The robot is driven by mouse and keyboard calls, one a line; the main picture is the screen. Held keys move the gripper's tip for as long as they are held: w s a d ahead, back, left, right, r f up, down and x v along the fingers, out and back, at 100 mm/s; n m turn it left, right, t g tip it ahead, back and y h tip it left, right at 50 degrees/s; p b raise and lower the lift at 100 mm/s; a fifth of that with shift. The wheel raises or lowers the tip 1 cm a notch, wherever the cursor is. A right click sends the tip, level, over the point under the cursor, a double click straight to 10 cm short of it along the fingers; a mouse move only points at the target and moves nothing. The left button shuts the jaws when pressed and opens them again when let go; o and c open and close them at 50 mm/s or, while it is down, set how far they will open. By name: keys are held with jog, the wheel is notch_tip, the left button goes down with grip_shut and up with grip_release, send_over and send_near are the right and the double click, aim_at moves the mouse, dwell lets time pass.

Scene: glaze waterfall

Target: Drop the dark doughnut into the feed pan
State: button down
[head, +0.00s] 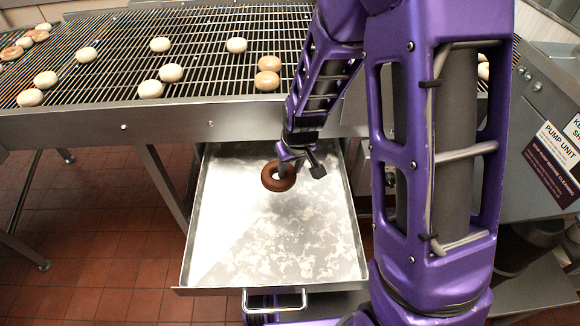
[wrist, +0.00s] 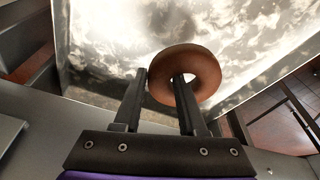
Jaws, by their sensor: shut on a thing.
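The dark doughnut (head: 268,180) is a brown ring held over the back half of the feed pan in the head view. My gripper (head: 281,168) is shut on one side of the ring. In the wrist view, the doughnut (wrist: 205,66) is tilted, with one finger of my gripper (wrist: 160,82) in its hole and the other outside its left edge. The feed pan (head: 270,262) is a shallow metal tray with pale smears, pulled out below the rack; it also fills the wrist view's background (wrist: 100,35). The doughnut's exact height above the pan is hard to tell.
A wire rack (head: 200,62) behind the pan carries several pale and brown doughnuts. Its metal front rail (head: 90,124) crosses above the pan's back end. The pan has a front handle (head: 275,302). A pump unit panel (head: 540,130) stands at right.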

jog(key=shift+c, duration=1.9)
grip_release()
jog(key=p+v, duration=0.3)
jog(key=v, duration=1.4)
jog(key=shift+r, duration=0.25)
